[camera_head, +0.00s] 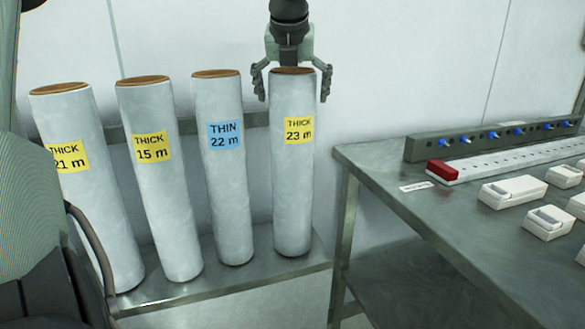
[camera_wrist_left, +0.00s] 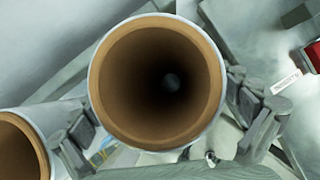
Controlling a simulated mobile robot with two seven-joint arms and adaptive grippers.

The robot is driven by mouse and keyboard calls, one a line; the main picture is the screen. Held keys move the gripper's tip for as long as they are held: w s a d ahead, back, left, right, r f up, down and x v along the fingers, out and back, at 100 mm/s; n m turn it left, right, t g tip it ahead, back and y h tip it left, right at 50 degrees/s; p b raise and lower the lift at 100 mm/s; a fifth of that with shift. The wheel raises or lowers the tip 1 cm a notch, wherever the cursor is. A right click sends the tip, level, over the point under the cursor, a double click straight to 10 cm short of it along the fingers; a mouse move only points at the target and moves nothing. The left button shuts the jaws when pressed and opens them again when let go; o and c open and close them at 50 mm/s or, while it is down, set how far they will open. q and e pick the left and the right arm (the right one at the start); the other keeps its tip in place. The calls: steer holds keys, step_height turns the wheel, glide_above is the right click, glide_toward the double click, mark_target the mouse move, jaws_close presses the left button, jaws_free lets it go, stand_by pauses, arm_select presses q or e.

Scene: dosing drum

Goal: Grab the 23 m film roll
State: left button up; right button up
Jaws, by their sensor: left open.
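The 23 m film roll (camera_head: 293,180) stands upright on the metal shelf with a yellow "THICK 23 m" label; it is the rightmost roll. My left gripper (camera_head: 292,85) is above it in the head view, fingers pointing down, one on each side of the roll's top end. The fingers are open, and gaps show between them and the roll. In the left wrist view, the brown hollow core of the roll (camera_wrist_left: 158,82) faces the camera, with a finger on either side. My right gripper is not in view.
Three other rolls stand to the left: the 22 m thin roll (camera_head: 226,190), the 15 m roll (camera_head: 162,200) and the 21 m roll (camera_head: 92,215). A metal table (camera_head: 400,215) to the right holds white boxes (camera_head: 512,190) and a red block (camera_head: 442,170). A wall is behind.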

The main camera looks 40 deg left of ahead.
arm_select(q)
steer(key=c, duration=1.7)
steer(key=shift+w+a+r, duration=0.1)
steer(key=shift+w+r, duration=0.05)
steer(key=shift+r, duration=0.05)
